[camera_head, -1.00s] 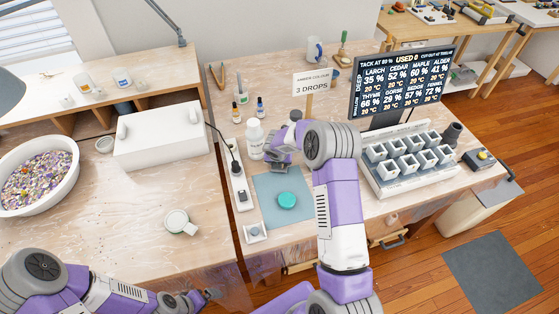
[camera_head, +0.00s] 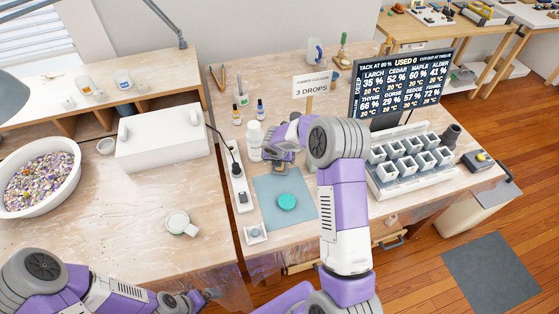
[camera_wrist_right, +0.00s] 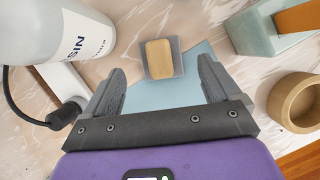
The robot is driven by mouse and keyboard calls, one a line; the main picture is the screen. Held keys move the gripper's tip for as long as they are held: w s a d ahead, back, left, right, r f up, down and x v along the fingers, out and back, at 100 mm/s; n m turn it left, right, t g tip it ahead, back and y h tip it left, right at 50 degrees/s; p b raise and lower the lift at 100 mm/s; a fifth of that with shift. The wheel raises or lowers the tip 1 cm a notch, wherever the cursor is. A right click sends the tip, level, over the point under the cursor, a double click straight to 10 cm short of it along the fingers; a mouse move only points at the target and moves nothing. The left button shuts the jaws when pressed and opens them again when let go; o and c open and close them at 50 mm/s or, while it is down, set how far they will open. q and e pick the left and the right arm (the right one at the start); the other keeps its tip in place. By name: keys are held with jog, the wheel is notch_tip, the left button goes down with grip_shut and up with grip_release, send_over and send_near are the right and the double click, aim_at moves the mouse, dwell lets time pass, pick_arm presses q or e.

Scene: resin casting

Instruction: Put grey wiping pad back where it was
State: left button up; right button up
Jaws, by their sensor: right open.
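A small grey pad (camera_wrist_right: 163,72) with a tan block on top lies at the far edge of the blue mat in the right wrist view. My right gripper (camera_wrist_right: 160,88) is open, with its two fingers apart and the pad beyond and between them. Nothing is held. In the head view my right gripper (camera_head: 280,153) is over the far part of the blue mat (camera_head: 265,188), and the arm and hand mostly hide the pad there. My left gripper (camera_head: 207,296) is low at the bottom left of the head view, too small to read.
A white resin bottle (camera_head: 254,141) stands close left of my right gripper; it also shows in the wrist view (camera_wrist_right: 65,30). A turquoise lid (camera_head: 287,202) lies on the mat. A white power strip (camera_head: 239,190) runs along the mat's left side. A mould tray (camera_head: 400,180) stands right.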

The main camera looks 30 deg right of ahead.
jog(key=p+v, duration=0.1)
jog(key=v, duration=0.6)
jog(key=shift+r, duration=0.25)
jog(key=shift+s, duration=0.1)
